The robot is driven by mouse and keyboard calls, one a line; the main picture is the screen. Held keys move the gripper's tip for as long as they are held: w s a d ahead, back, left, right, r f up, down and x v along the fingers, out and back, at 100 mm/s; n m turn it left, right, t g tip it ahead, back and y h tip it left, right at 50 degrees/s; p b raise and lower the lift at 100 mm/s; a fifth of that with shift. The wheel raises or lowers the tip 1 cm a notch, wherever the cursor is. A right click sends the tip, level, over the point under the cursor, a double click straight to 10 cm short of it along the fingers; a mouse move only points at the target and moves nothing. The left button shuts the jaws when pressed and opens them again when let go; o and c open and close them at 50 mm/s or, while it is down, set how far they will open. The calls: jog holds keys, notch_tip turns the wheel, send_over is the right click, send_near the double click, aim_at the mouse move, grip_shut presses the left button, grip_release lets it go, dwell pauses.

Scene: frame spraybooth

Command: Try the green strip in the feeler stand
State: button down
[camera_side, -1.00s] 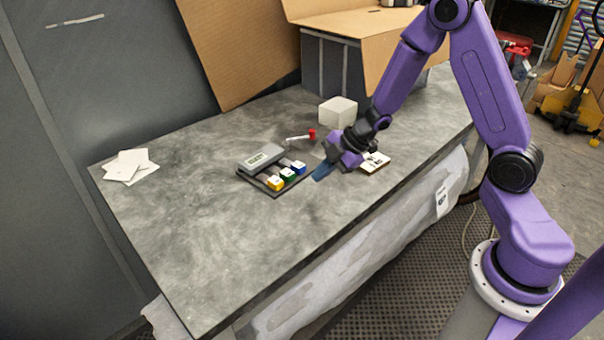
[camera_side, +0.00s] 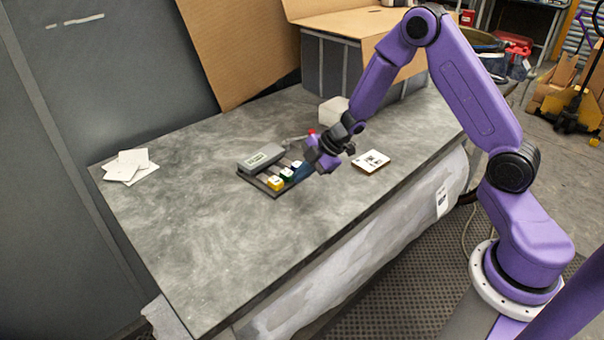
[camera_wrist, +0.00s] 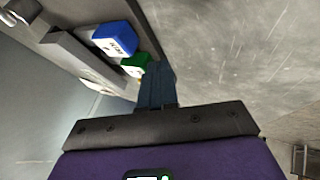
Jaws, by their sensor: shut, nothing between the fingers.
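The feeler stand (camera_side: 262,157) is a grey block with a small display and a dark base, lying on the grey table. Strips with coloured tabs lie side by side in it. The green tab (camera_side: 287,173) is the middle one, between the yellow tab (camera_side: 275,184) and the blue tab (camera_wrist: 115,38). The green tab also shows in the wrist view (camera_wrist: 134,64), right beside my fingertips. My gripper (camera_side: 300,173), with dark blue fingers, is shut and empty at the tab side of the stand. Whether it touches the green tab I cannot tell. My fingers partly hide the tabs.
A white card with black marks (camera_side: 371,161) lies right of my gripper. A white block (camera_side: 332,112) and a red-ended tool (camera_side: 312,132) are behind it. White papers (camera_side: 127,166) lie at the far left. The front left of the table (camera_side: 190,245) is clear.

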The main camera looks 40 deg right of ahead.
jog(key=shift+w, duration=0.85)
jog(key=shift+s, duration=0.55)
jog(key=s, duration=0.3)
jog(key=shift+s+d+r, duration=0.1)
jog(key=shift+d+r, duration=0.05)
jog(key=v, duration=1)
jog(key=x, duration=1)
jog(key=shift+w, duration=2.05)
